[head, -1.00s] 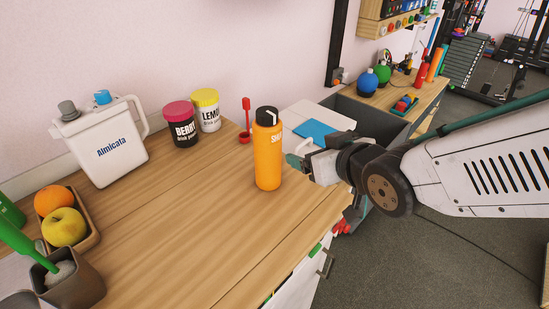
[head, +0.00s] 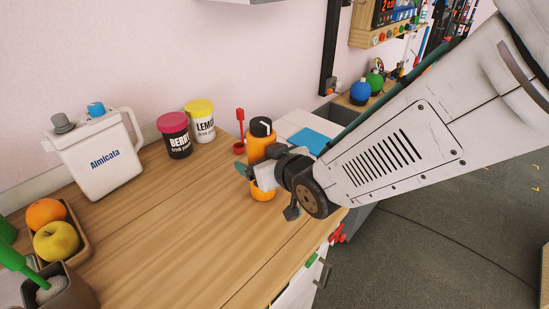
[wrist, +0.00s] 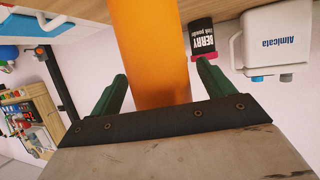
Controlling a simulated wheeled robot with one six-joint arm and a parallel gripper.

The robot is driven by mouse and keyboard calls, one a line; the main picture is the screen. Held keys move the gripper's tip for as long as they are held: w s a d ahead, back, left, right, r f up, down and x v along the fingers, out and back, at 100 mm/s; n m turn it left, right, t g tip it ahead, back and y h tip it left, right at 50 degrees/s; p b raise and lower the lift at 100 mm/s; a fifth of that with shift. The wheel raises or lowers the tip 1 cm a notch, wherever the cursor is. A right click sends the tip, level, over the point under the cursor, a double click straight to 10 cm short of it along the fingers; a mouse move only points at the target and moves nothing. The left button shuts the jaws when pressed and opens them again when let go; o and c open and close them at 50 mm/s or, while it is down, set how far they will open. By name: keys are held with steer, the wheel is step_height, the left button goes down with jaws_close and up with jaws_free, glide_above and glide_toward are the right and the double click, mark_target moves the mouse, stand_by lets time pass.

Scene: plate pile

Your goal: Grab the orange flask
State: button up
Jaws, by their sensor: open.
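The orange flask (head: 261,139) with a black cap stands upright on the wooden counter. In the head view my gripper (head: 246,172) is in front of it and hides its middle. In the wrist view the orange flask (wrist: 150,50) runs between the two green fingers of my gripper (wrist: 157,85). The fingers are apart, with a visible gap on each side of the flask, wider on the right. The fingers are not closed on it.
Behind the flask stand a red scoop (head: 239,130), a BERRY tub (head: 178,140) and a LEMON tub (head: 201,125). A white jug (head: 100,155) and a fruit tray (head: 88,240) are at the left. The front middle counter (head: 170,230) is clear.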

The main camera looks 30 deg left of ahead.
steer(key=shift+r, duration=0.1)
steer(key=c, duration=1.4)
steer(key=shift+r, duration=0.1)
